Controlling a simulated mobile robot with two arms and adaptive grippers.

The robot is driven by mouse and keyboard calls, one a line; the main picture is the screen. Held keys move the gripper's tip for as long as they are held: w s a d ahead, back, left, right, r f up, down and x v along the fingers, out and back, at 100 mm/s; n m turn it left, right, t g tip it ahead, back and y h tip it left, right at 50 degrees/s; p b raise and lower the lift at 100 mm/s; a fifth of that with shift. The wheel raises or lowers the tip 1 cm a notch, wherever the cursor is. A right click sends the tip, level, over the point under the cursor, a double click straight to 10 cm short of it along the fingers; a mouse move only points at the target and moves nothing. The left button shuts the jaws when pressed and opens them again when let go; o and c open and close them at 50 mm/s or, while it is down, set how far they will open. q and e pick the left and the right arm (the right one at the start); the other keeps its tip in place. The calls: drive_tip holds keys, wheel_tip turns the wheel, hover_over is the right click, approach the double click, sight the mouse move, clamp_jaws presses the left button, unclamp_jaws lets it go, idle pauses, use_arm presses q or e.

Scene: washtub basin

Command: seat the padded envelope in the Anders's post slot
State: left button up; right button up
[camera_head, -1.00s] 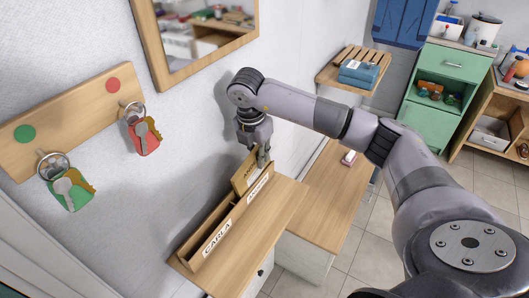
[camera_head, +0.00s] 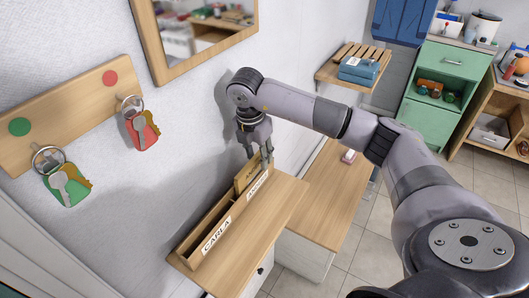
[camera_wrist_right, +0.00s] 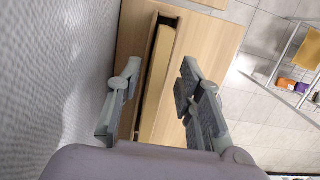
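The padded envelope (camera_head: 246,174) is tan and stands in the far compartment of the wooden post rack (camera_head: 187,255), behind the right-hand label (camera_head: 257,184), which looks like Anders. Its upper edge shows above the rack. The near compartment carries the label CARLA (camera_head: 216,235). My right gripper (camera_head: 258,154) is just above the envelope. In the right wrist view the fingers of my right gripper (camera_wrist_right: 160,70) are spread apart, with the envelope's top edge (camera_wrist_right: 157,82) between them and gaps on both sides. The envelope's lower part is hidden in the slot. My left gripper is out of view.
The rack stands against the wall on a wooden cabinet top (camera_head: 262,215). A key board (camera_head: 75,115) with two key sets and a mirror (camera_head: 200,35) hang on the wall. A lower bench (camera_head: 325,205) and a shelf with a blue box (camera_head: 358,70) are beyond.

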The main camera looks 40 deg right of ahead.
drive_tip(key=shift+r, duration=0.25)
drive_tip(key=shift+r+p, duration=0.55)
drive_tip(key=shift+p, duration=0.1)
drive_tip(key=r+b, duration=0.1)
drive_tip(key=r, duration=0.1)
drive_tip(key=r+b, duration=0.1)
drive_tip(key=r, duration=0.1)
drive_tip(key=a+r, duration=0.1)
drive_tip(key=r, duration=0.1)
drive_tip(key=shift+s+r+b, duration=0.15)
drive_tip(key=shift+r+b, duration=0.25)
drive_tip(key=r, duration=0.3)
drive_tip(key=r+p, duration=0.1)
drive_tip(key=shift+s+a+r, duration=0.2)
drive_tip(key=shift+a+r, duration=0.1)
drive_tip(key=shift+r, duration=0.05)
